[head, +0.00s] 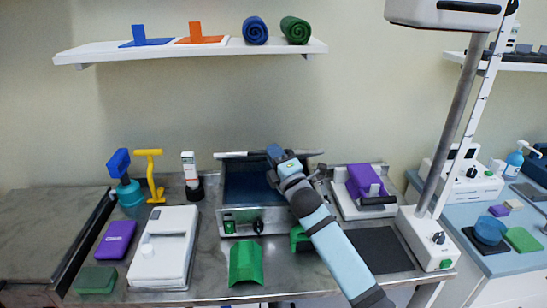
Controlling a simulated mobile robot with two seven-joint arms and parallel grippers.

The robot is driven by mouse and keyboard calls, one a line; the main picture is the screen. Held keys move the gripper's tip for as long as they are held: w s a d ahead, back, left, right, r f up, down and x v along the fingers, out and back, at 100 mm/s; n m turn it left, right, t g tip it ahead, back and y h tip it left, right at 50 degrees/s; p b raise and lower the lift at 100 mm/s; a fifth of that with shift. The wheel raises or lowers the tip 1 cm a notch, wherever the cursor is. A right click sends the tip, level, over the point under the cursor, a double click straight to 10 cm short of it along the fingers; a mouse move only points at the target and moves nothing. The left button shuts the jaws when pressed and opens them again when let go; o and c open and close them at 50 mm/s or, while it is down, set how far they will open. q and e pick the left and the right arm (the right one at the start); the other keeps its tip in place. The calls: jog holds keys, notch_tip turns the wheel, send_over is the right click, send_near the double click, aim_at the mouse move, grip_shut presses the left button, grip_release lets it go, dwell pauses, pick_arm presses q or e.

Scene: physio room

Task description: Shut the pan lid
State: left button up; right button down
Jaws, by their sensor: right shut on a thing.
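The pan (270,222) is a steel box with a dark blue inside, in the middle of the steel table. Its front carries a green switch and a black knob. Its lid (232,154) is raised, and its light edge with dark ends shows as a bar across the back, above the pan. My right gripper (275,153) is at the middle of this edge, shut on the lid. My right arm comes in from the lower right and covers the pan's right side. My left gripper is out of view.
Left of the pan stand a white device (163,247), a purple block (116,240) and a yellow-handled tool (152,175). A green curved piece (246,263) lies in front. Right are a purple-topped device (363,182) and a tall pole (451,130). A shelf (190,51) hangs above.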

pick_arm(q)
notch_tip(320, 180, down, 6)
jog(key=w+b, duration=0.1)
jog(key=b, duration=0.9)
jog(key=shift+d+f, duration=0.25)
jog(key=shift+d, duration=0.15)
pick_arm(e)
jog(key=s+f+n+t+y, duration=0.2)
jog(key=s+f, duration=0.1)
jog(key=f, duration=0.4)
jog(key=shift+s, duration=0.2)
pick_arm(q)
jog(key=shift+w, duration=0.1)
pick_arm(e)
jog(key=c, duration=1.4)
grip_release()
